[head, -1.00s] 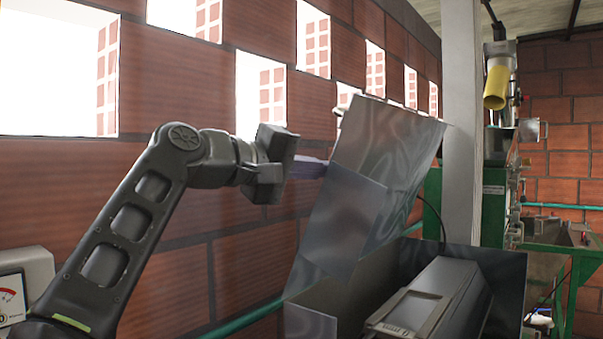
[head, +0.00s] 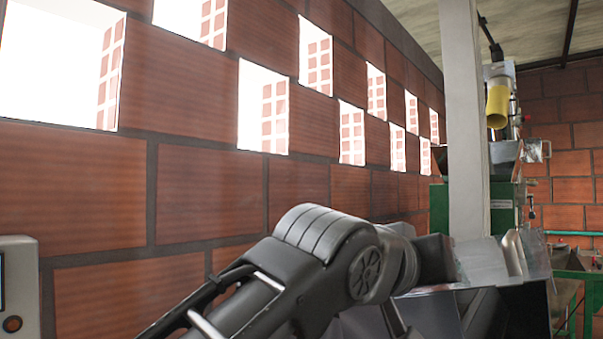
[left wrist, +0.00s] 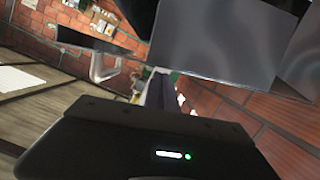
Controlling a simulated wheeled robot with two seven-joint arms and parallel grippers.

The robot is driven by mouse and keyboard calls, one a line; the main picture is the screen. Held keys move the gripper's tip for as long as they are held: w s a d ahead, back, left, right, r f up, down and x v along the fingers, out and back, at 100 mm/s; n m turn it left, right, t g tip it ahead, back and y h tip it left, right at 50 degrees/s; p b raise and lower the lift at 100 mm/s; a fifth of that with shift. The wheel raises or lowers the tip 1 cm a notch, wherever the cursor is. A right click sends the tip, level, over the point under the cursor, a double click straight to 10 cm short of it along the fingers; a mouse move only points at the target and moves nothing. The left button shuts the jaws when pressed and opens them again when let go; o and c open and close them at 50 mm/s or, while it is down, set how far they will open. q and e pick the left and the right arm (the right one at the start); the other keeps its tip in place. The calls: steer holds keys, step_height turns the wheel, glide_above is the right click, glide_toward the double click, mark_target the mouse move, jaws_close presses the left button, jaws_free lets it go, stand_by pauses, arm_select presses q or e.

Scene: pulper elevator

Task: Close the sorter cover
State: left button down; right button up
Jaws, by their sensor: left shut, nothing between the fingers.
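The sorter cover (head: 482,262), a grey sheet-metal panel, is low at the lower right of the head view, mostly hidden behind my left arm. I cannot tell whether it rests flat on the sorter (head: 430,312). My left arm reaches across to it, with the wrist's dark end against or just in front of the cover; its fingertips are hidden there. In the left wrist view the left gripper's purplish fingers (left wrist: 157,92) are together and empty, beside a large grey metal panel (left wrist: 215,40). My right gripper is in neither view.
A brick wall (head: 210,195) with window openings runs along the left. A pale post (head: 465,120) stands just behind the sorter. A green-framed machine with a yellow pipe (head: 497,105) is farther back. A grey box (head: 18,285) is at the lower left.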

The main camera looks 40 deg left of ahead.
mark_target(445, 294)
arm_select(q)
steer(key=f+b, duration=0.1)
steer(key=f, duration=0.1)
steer(key=d+f+m+b, duration=0.1)
steer(key=f, duration=0.1)
steer(key=f+m+y+b, duration=0.1)
steer(key=f, duration=0.1)
steer(key=shift+d+f, duration=0.15)
steer(key=shift+f, duration=0.2)
steer(key=shift+f+m+b, duration=0.3)
steer(key=shift+f, duration=0.1)
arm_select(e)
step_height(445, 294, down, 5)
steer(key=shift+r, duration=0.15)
